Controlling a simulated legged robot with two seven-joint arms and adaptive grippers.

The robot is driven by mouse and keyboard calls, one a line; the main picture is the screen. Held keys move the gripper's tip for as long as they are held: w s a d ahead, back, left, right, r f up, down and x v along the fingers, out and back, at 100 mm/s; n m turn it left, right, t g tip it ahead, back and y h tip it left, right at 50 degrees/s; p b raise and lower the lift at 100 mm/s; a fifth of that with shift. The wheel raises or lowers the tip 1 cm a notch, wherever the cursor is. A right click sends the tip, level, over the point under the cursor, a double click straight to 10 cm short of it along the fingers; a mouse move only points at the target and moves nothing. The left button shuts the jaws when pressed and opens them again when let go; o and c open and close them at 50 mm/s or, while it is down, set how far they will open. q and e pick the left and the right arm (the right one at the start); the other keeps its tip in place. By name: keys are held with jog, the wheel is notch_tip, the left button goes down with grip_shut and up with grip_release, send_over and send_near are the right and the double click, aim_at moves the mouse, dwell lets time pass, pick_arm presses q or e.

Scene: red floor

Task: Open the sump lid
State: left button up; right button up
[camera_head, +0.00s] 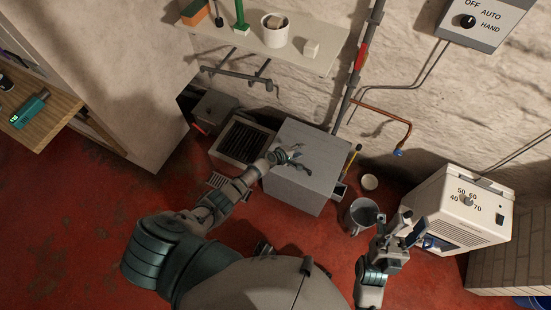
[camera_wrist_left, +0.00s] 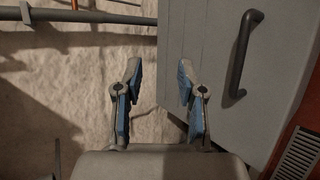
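The sump lid is a flat grey panel (camera_head: 312,190) in the middle of the head view, and it appears closed. In the left wrist view the grey panel (camera_wrist_left: 195,35) fills the right side, with a dark curved handle (camera_wrist_left: 241,55) on it. My left gripper (camera_head: 293,156) is over the panel's upper left part in the head view. In the wrist view its blue-padded fingers (camera_wrist_left: 160,80) are apart with nothing between them, left of the handle. My right gripper (camera_head: 411,228) is raised at the lower right with its fingers apart, empty and away from the lid.
A shelf (camera_head: 265,42) and pipes run along the wall behind. Red floor is clear at lower left.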

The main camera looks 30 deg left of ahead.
pick_arm(q)
jog(key=p+v, duration=0.9)
jog(key=v, duration=0.6)
jog(key=shift+s+f, duration=0.25)
dwell(0.4)
dwell(0.6)
